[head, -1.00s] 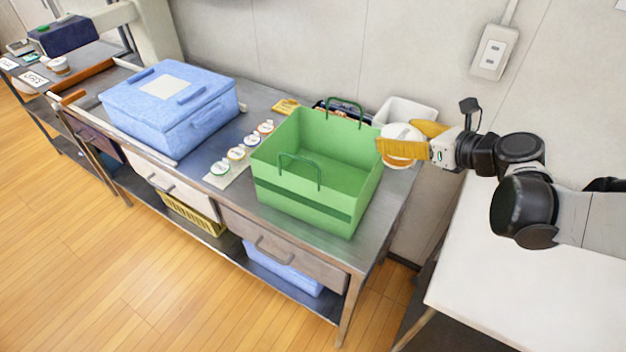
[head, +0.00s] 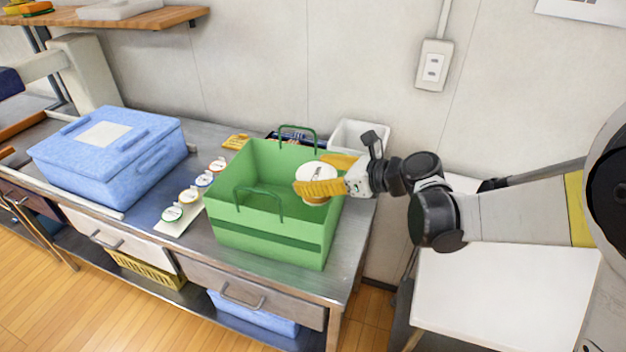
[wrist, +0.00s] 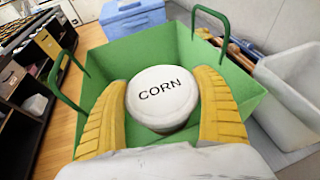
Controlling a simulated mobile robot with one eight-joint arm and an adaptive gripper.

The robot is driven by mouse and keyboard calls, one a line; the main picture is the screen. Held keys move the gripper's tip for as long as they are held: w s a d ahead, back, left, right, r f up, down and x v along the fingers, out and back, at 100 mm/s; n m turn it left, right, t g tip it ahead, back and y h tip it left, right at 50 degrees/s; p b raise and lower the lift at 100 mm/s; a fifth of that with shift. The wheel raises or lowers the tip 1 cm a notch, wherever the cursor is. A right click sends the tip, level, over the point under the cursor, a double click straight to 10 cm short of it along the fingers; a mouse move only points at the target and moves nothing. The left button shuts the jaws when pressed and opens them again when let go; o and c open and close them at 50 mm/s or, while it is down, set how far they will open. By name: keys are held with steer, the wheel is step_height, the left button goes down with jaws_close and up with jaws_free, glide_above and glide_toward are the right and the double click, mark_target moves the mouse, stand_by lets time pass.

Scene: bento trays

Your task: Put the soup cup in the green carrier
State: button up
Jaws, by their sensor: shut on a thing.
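The soup cup (head: 319,172) has a white lid and a tan side. In the wrist view the lid of the cup (wrist: 162,95) reads CORN. My gripper (head: 322,180) is shut on it, with one yellow finger on each side; the fingers also show in the wrist view (wrist: 163,108). The green carrier (head: 262,235) stands open on the steel counter, with two thin green handles. The cup is over the right part of the carrier's opening in the head view. In the wrist view the carrier (wrist: 110,60) surrounds the cup. The cup's exact height against the rim is hard to tell.
A blue lidded box (head: 110,160) stands left of the carrier. Several small round-lidded cups (head: 189,196) line a strip between them. A white bin (head: 360,140) is behind the carrier at the right. A white table (head: 500,285) stands at the right.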

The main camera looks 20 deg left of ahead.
steer(key=shift+f+b, duration=0.5)
steer(key=shift+f, duration=0.15)
steer(key=o, duration=1.3)
steer(key=shift+r, duration=0.15)
steer(key=shift+r+p, duration=0.35)
steer(key=shift+p, duration=0.1)
steer(key=p+v, duration=0.3)
steer(key=v, duration=0.9)
steer(key=shift+p, duration=0.35)
